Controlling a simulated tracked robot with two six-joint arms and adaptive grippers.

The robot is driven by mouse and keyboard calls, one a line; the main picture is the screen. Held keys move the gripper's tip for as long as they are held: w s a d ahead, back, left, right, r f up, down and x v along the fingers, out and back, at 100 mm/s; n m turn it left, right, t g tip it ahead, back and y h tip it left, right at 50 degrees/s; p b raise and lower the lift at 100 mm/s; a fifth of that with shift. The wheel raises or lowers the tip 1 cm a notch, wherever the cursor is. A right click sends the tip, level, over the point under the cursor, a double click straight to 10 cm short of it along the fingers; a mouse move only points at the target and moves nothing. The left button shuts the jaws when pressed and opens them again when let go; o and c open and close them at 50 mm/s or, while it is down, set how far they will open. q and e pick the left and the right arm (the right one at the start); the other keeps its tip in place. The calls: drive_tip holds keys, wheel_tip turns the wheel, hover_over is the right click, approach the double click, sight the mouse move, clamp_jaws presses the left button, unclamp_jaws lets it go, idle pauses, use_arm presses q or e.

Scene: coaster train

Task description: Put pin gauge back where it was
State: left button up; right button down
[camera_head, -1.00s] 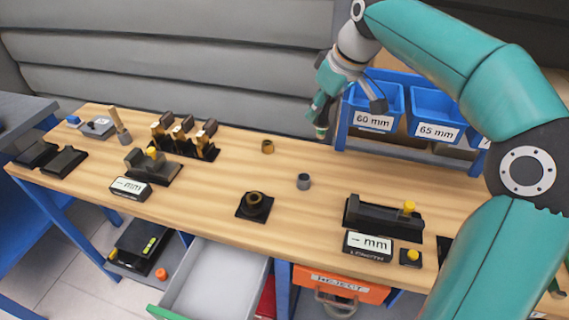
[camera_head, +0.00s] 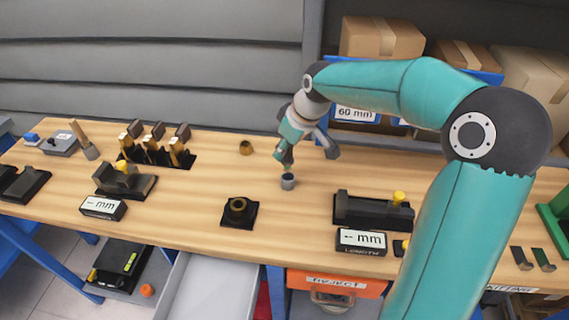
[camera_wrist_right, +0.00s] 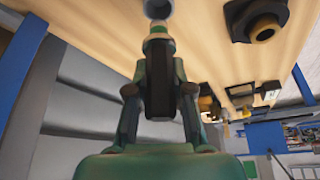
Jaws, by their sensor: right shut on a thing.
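My right gripper (camera_head: 284,160) is shut on a small piece, which I take to be the pin gauge (camera_wrist_right: 157,32). The gripper (camera_wrist_right: 158,55) points down over a small grey open cup (camera_head: 288,182) on the table, and the cup also shows in the right wrist view (camera_wrist_right: 158,8). The tip is close to the cup's rim; I cannot tell whether it touches or enters it. My left gripper is not in view.
A black rack with brass-shafted pieces (camera_head: 155,150) stands left. Blue bins and cardboard boxes (camera_head: 382,38) are behind. Wood around the cup is clear.

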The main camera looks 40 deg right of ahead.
sight(284, 164)
drive_tip(key=shift+f, duration=2.55)
drive_tip(key=shift+f, duration=0.2)
drive_tip(key=c, duration=1)
unclamp_jaws()
drive_tip(key=shift+r, duration=0.1)
drive_tip(key=shift+c, duration=0.2)
drive_tip(key=shift+r, duration=0.1)
drive_tip(key=v, duration=1.2)
drive_tip(key=shift+w, duration=0.1)
